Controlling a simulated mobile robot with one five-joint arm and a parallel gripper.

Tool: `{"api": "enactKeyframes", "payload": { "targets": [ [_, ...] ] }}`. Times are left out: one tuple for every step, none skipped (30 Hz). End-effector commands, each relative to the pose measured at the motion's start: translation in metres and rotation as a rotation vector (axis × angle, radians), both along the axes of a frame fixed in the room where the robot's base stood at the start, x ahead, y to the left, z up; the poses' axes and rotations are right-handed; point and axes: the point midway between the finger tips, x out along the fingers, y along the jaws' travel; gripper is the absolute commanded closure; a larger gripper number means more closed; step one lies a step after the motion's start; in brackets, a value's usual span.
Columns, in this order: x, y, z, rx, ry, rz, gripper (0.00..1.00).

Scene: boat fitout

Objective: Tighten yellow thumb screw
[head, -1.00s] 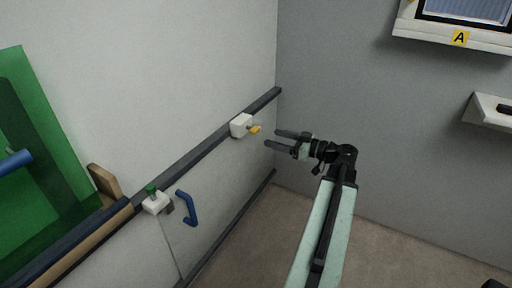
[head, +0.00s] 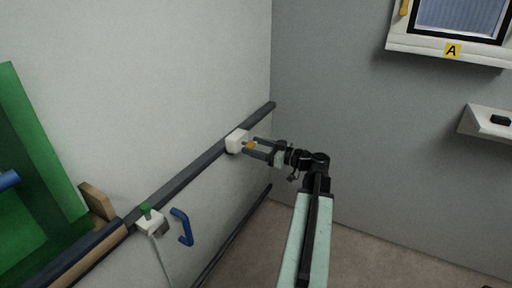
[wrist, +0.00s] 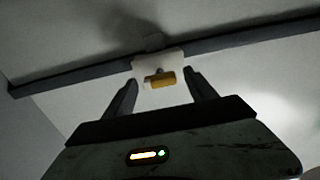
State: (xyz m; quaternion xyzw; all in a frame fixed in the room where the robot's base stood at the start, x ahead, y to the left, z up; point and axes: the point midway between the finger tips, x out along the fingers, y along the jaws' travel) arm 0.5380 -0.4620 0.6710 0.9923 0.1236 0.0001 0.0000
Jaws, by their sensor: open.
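The yellow thumb screw (head: 251,145) sticks out from a white block (head: 234,141) on the dark wall rail. My gripper (head: 254,147) is open, with its two fingers on either side of the yellow screw in the head view. In the wrist view the yellow screw (wrist: 161,79) lies between the two open fingertips (wrist: 160,80), with visible gaps to both sides. The white block (wrist: 148,68) is just behind it. I cannot tell whether either finger touches the screw or the block.
A second white block (head: 152,223) with a green knob (head: 145,210) sits lower left on the rail (head: 190,172). A blue handle (head: 184,227) is beside it. A green panel (head: 30,170) stands at left. A window marked A (head: 452,50) and a shelf (head: 482,124) are at right.

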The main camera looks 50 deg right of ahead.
Motion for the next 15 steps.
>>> {"api": "enactKeyframes", "payload": {
  "targets": [
    [-0.0002,0.0000,0.0000,0.000,0.000,0.000,0.35],
    [-0.0003,-0.0002,0.0000,0.000,0.000,0.000,0.35],
    [-0.0004,-0.0002,0.0000,0.000,0.000,0.000,0.46],
    [-0.0004,-0.0002,0.0000,0.000,0.000,0.000,0.54],
    [-0.0005,-0.0002,0.0000,0.000,0.000,0.000,0.62],
    [-0.0005,-0.0003,0.0000,0.000,0.000,0.000,0.73],
    [-0.0005,-0.0003,-0.0001,0.000,0.000,0.000,0.82],
    [-0.0005,-0.0003,-0.0001,0.000,0.000,0.000,0.90],
    [-0.0006,-0.0004,-0.0001,0.000,0.000,0.000,0.97],
    [-0.0037,-0.0022,-0.0001,0.000,0.000,-0.007,0.97],
    [-0.0030,-0.0019,-0.0001,0.001,0.000,-0.005,0.97],
    [-0.0025,-0.0019,-0.0001,0.002,0.000,-0.004,0.97],
    [-0.0024,-0.0019,-0.0001,0.004,0.001,-0.004,0.97],
    [-0.0023,-0.0018,-0.0001,0.008,0.002,-0.004,0.97],
    [-0.0023,-0.0019,-0.0002,0.014,0.003,-0.003,0.97]
  ]
}}
